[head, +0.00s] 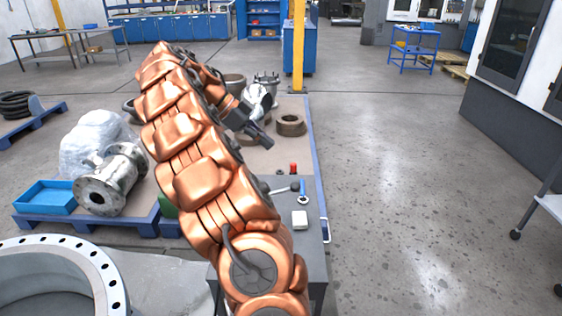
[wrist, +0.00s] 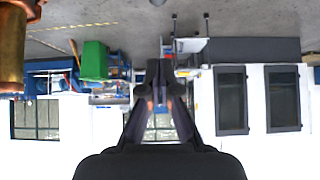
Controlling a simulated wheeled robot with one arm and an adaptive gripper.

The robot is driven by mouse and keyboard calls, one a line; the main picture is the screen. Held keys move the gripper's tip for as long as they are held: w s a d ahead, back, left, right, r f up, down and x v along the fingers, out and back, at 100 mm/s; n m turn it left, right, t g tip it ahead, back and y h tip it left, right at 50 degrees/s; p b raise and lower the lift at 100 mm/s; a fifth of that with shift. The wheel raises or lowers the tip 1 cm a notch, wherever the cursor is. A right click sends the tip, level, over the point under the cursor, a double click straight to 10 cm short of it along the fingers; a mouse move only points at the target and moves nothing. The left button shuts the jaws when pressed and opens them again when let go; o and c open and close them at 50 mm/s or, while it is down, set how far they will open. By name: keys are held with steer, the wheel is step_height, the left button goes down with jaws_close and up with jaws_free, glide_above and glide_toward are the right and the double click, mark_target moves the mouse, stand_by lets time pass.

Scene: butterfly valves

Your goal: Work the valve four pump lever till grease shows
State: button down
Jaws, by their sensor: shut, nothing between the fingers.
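My gripper (head: 264,140) is at the end of my copper arm, over the pallet area in the head view. In the wrist view its dark fingers (wrist: 159,78) meet at the tips, shut and empty. A silver flanged valve body (head: 110,182) lies on the left pallet. Another metal valve (head: 266,84) stands behind my gripper, partly hidden by a shiny silver piece. I cannot tell which valve is number four. No pump lever or grease can be made out; my arm hides part of the area.
A brown ring (head: 290,125) lies on the pallet beside my gripper. A large white flange (head: 85,262) is at lower left.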

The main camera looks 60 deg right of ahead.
mark_target(290, 187)
steer(key=p+x, duration=0.3)
steer(key=x, duration=0.6)
steer(key=shift+s+r, duration=0.1)
steer(key=shift+s, duration=0.05)
step_height(290, 187, down, 4)
steer(key=shift+s+d+r+p, duration=0.1)
steer(key=shift+s+d+p, duration=0.05)
steer(key=shift+p, duration=0.9)
steer(key=shift+f, duration=0.5)
